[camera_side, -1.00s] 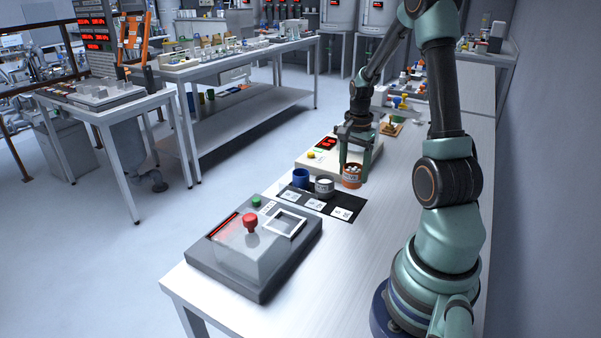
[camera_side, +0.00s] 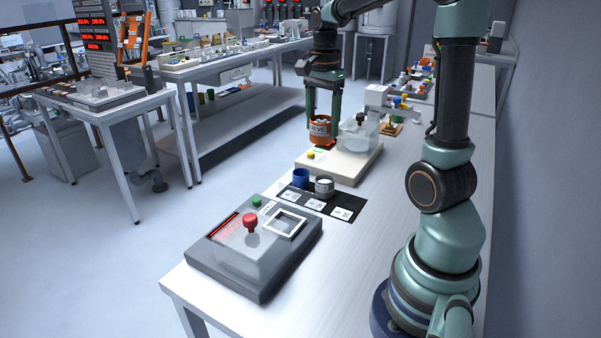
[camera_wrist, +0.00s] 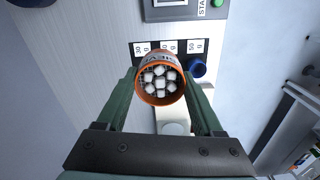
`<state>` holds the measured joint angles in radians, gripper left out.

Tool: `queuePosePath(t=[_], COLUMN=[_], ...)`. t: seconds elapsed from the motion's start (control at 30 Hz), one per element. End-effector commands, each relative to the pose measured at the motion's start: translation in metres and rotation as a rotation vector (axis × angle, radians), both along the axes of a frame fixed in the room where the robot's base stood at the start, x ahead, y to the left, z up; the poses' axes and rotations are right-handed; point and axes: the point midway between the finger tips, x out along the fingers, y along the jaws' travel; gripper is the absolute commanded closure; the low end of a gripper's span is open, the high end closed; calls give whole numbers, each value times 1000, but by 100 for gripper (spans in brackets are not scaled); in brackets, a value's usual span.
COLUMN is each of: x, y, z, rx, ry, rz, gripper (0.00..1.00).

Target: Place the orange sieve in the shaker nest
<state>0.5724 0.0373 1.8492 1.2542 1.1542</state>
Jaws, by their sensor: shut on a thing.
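The orange sieve (camera_side: 320,131) is held upright in the air over the cream base with the red display. My gripper (camera_side: 321,118) is shut on it, one finger on each side. In the wrist view the sieve (camera_wrist: 160,99) sits between the two fingers and holds several white lumps. The grey machine with a red button stands at the front of the table. Its square-framed opening (camera_side: 285,223), which looks like the shaker nest, is empty. In the wrist view only part of this machine (camera_wrist: 182,11) shows, at the top edge.
A black mat (camera_side: 352,203) with white labels lies between the machine and the cream base (camera_side: 350,170). A blue cup (camera_side: 301,178) and a grey cup (camera_side: 324,187) stand at its far edge. A clear container (camera_side: 356,140) is close right of the sieve. Table right of the mat is clear.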

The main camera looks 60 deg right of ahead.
Motion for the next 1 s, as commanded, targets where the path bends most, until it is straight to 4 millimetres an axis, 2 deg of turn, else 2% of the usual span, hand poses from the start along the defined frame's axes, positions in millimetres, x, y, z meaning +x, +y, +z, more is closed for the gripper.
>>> queuePosePath(t=[0.03, 0.2, 0.3, 0.4, 0.57, 1.0], x=[9, 25, 28, 30, 30, 28], y=[21, 75, 98, 112, 120, 120], z=[4, 12, 16, 18, 8, -96], rx=[-1, 0, 0, 0, 1, 2], ry=[-2, -2, 0, -1, 3, 9], rz=[13, 10, 6, 3, -1, -2], gripper=[91, 91, 91, 91, 91, 91])
